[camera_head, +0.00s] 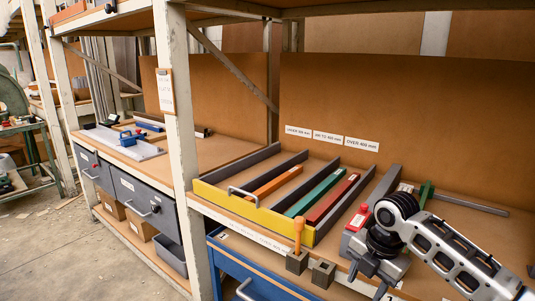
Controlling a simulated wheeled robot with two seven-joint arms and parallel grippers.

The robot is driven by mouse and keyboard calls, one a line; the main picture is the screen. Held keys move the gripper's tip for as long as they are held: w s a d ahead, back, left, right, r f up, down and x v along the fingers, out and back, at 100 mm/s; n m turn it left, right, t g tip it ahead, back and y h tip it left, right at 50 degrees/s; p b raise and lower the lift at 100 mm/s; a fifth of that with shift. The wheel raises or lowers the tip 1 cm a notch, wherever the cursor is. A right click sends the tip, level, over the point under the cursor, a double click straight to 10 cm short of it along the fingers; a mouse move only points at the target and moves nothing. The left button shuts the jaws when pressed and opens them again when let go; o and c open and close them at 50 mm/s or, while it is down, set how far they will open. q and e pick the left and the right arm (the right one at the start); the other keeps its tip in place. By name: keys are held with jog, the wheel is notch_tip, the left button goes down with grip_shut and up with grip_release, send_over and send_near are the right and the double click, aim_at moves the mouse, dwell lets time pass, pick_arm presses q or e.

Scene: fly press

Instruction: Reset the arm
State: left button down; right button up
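My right arm (450,258) comes in from the right edge over the front of the shelf bench. Its black wrist (385,238) points down, and my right gripper (367,284) is below it at the bench's front edge. Its dark fingers look spread apart, with nothing seen between them. A grey metal block with a red part (357,219) is close behind and left of the wrist, partly hidden by it. My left gripper is not in view.
A yellow-fronted tray (225,205) holds orange, green and red bars in separate lanes. Left of the gripper, an orange-handled tool (299,235) stands at a small dark block, beside another block (323,273). A white post (176,120) rises at left. A grey rod (470,203) lies at right.

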jog(key=s+a+f+m+t+y, duration=0.4)
jog(key=s+a+f+m, duration=0.7)
jog(key=f, duration=0.4)
jog(key=s+d+m+t+h, duration=0.1)
jog(key=s+d+m+t, duration=0.1)
jog(key=s+m, duration=0.4)
jog(key=s+d+m+t, duration=0.2)
jog(key=s+m+t, duration=0.1)
jog(key=s+m, duration=0.3)
jog(key=shift+s+d+r+h, duration=0.25)
jog(key=shift+s+d+h, duration=0.05)
jog(key=shift+h, duration=0.1)
